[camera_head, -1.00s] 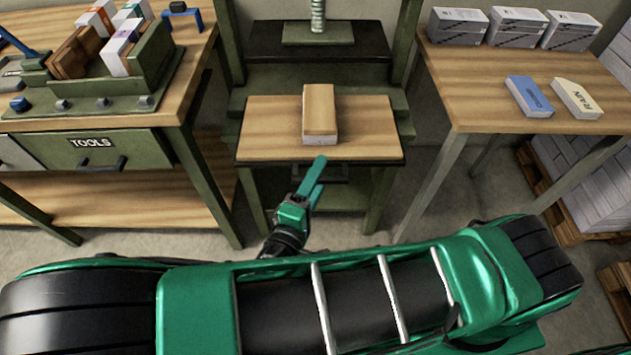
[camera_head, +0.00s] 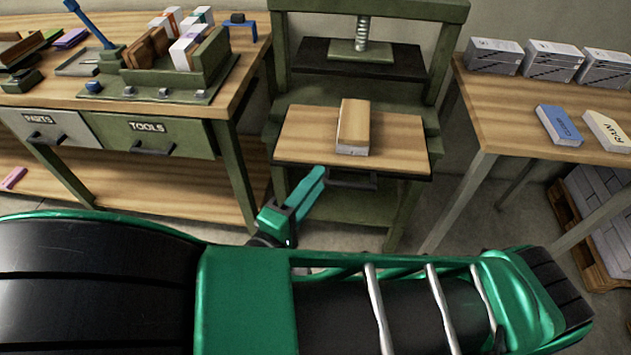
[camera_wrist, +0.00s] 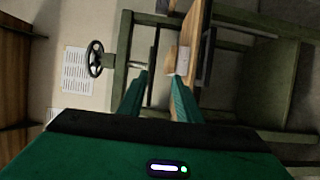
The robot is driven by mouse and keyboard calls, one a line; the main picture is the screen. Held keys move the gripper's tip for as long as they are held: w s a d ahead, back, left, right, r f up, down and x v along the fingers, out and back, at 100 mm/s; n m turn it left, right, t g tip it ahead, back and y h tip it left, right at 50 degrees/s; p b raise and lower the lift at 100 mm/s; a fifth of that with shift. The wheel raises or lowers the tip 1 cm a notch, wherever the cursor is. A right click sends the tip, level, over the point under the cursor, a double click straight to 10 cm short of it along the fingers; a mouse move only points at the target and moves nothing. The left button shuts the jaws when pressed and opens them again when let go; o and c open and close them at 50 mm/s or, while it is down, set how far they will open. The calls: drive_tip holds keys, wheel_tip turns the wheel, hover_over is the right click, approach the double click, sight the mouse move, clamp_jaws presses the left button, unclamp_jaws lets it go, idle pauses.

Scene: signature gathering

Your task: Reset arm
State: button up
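My gripper (camera_head: 318,174) is just in front of the front edge of the press's wooden board, to the left of a wooden block and lower in the picture. In the wrist view its two green fingers (camera_wrist: 158,78) stand apart with nothing between them. The wooden block (camera_head: 354,124) with a pale end lies on the wooden board (camera_head: 300,138). In the wrist view, which is turned sideways, the block's pale end (camera_wrist: 183,60) shows beyond the right finger.
A green press frame (camera_head: 281,70) stands behind the board. Left is a workbench (camera_head: 235,90) with a green rack (camera_head: 208,62) of books. Right is a table (camera_head: 500,108) with a blue book (camera_head: 558,125), a white book (camera_head: 608,131) and stacked packs (camera_head: 553,61). A handwheel (camera_wrist: 95,58) shows in the wrist view.

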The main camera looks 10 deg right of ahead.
drive_tip(key=shift+d, duration=0.1)
drive_tip(key=w+d+m+g, duration=0.3)
drive_tip(key=d+m+g, duration=0.85)
drive_tip(key=d, duration=1.15)
drive_tip(key=s+d+r+m+g+y, duration=0.1)
drive_tip(key=s+d+r+m+y, duration=0.1)
drive_tip(key=s+d+r+y, duration=0.2)
drive_tip(key=s+d+r+m+g+y, duration=0.2)
drive_tip(key=s+d+y, duration=0.4)
drive_tip(key=s+d, duration=0.3)
wheel_tip(320, 180, up, 3)
drive_tip(key=s+m, duration=0.1)
drive_tip(key=s, duration=0.1)
drive_tip(key=shift+s+f+m+y, duration=0.2)
drive_tip(key=shift+s+m+y, duration=0.1)
drive_tip(key=shift+m+y, duration=0.1)
drive_tip(key=shift+d, duration=0.1)
drive_tip(key=shift+w+f, duration=0.25)
drive_tip(key=shift+w, duration=0.4)
